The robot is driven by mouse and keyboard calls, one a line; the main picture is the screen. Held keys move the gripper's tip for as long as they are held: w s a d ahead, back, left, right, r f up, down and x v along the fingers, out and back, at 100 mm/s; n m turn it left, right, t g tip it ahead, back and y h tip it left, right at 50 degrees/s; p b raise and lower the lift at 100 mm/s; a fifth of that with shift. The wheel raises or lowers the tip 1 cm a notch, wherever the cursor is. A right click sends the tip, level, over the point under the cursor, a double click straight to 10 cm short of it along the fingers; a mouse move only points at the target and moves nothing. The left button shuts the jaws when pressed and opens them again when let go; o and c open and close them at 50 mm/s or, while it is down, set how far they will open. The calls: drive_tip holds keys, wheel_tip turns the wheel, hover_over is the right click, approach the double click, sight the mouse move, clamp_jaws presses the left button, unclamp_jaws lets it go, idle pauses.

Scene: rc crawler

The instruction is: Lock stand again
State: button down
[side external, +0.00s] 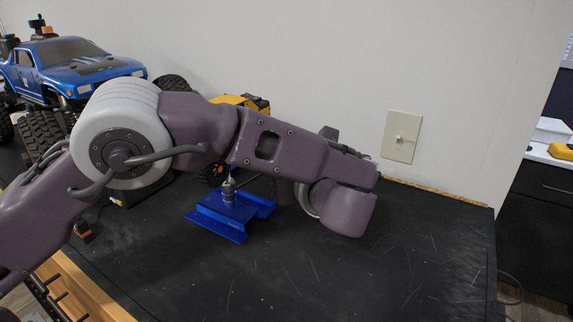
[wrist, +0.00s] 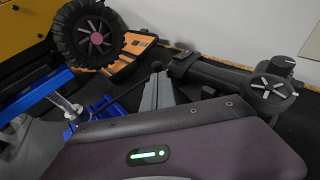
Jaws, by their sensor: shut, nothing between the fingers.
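The stand (side external: 230,213) is blue with a grey metal post (side external: 228,190) and sits on the black tabletop, partly behind my arm. A thin dark rod runs right from near the post top. In the wrist view the stand's blue parts (wrist: 106,105) show at left, with the metal post (wrist: 63,105) tilted in the picture. My gripper (wrist: 157,82) shows there as grey fingers close together and empty, right of the post and apart from it. A small dark knob shows near their tips; I cannot tell what it belongs to. In the side view my gripper is mostly hidden by my arm.
A blue truck (side external: 75,68) with big tyres stands at upper left. A yellow vehicle (side external: 243,101) is behind my arm; its wheel (wrist: 88,38) shows in the wrist view. A dark jointed object (wrist: 225,76) lies at right there. The tabletop's front right is clear.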

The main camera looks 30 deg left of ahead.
drive_tip(key=v, duration=1.2)
drive_tip(key=shift+w+d+f, duration=0.25)
drive_tip(key=shift+d+f, duration=0.05)
drive_tip(key=shift+d, duration=0.15)
